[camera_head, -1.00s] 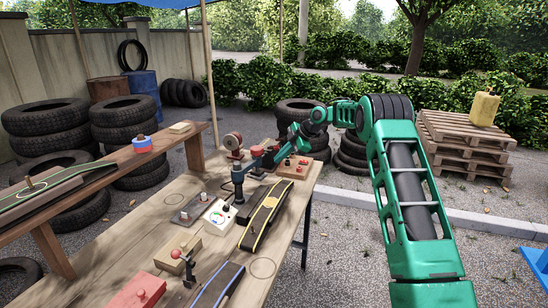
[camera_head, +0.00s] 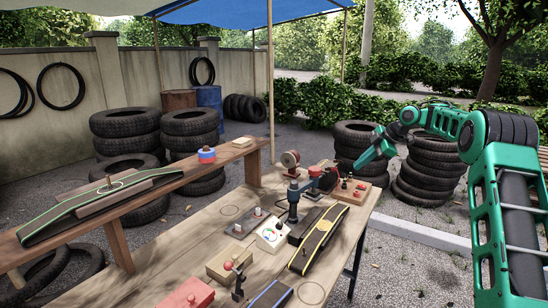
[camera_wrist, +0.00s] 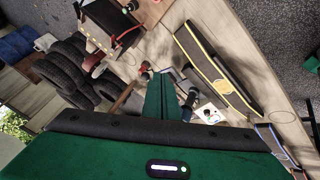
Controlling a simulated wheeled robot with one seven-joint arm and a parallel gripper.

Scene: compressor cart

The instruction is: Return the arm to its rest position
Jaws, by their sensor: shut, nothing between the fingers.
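My green arm reaches in from the right side of the head view. Its gripper (camera_head: 361,160) points down and left, near the far right end of the wooden workbench (camera_head: 155,262). The gripper is shut and holds nothing. It looks clear of the things on the bench, though its exact height is hard to tell. In the wrist view the closed green fingers (camera_wrist: 162,97) show above the dark palm edge, with the bench behind them.
The bench bears a black-and-yellow belt piece (camera_head: 320,240), a white gauge box (camera_head: 271,236), a dark post tool (camera_head: 293,200) and a red block (camera_head: 187,295). A raised plank shelf (camera_head: 130,205) runs along the left. Tire stacks (camera_head: 432,170) stand behind the bench, close to my arm.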

